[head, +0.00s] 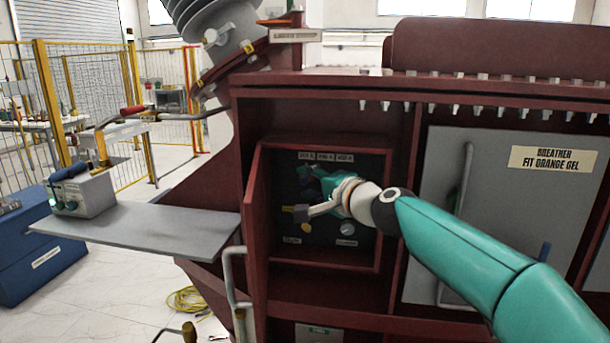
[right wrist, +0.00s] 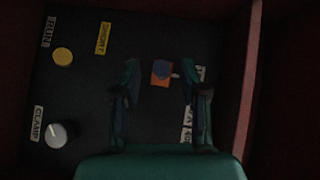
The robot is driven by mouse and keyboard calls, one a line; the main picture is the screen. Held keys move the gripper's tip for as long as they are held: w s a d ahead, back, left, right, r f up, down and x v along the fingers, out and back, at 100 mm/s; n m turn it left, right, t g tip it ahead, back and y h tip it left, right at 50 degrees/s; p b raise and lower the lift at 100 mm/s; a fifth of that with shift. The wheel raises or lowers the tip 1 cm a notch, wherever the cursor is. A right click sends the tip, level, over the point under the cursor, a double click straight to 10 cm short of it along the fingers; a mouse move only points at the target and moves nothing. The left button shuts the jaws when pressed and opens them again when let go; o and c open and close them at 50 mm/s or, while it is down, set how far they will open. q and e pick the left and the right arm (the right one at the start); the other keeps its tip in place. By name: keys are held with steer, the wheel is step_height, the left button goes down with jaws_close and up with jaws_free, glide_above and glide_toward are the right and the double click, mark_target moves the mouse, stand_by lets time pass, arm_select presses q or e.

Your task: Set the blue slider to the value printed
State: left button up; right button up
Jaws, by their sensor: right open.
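My right gripper (head: 316,180) reaches into the open recess in the dark red cabinet, in front of a black panel (head: 325,240). The right wrist view shows its two teal fingers (right wrist: 160,80) apart, with nothing held. Between and beyond the fingertips, a round blue part (right wrist: 161,70) sits on an orange square with a small pale pin at its right. I cannot tell whether this is the blue slider. I see no readable value. My left gripper is out of view.
The panel has a yellow button (right wrist: 63,57), a white knob (right wrist: 57,134) by a CLAMP label and a yellow label (right wrist: 103,38). The recess wall (right wrist: 250,90) is close at right. A grey shelf (head: 145,228) with a small box (head: 82,194) juts out at left.

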steer(key=shift+w+a, duration=0.25)
steer(key=shift+w, duration=0.15)
steer(key=shift+f, duration=0.1)
jaws_close()
